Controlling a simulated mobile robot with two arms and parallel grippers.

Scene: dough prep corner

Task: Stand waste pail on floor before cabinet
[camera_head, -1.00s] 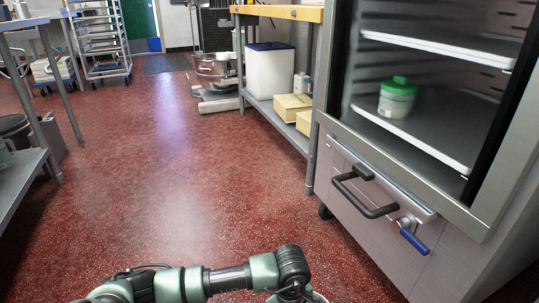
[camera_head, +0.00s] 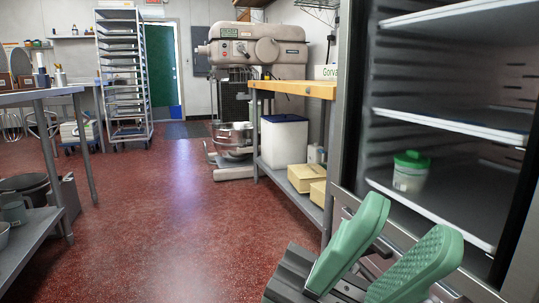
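The cabinet (camera_head: 347,120) is a tall metal unit at the right, with wire-free pale shelves inside. A jar with a green lid (camera_head: 410,171) stands on one of its shelves. I cannot pick out a waste pail for sure; a dark round bucket (camera_head: 27,183) shows at the left by the table.
A wood-topped bench (camera_head: 292,87) beside the cabinet holds a white bin with a blue lid (camera_head: 283,141) and yellow boxes (camera_head: 305,178) below. A large mixer (camera_head: 257,52) stands behind. A metal table (camera_head: 35,97) is at left. The red floor (camera_head: 165,220) between is clear.

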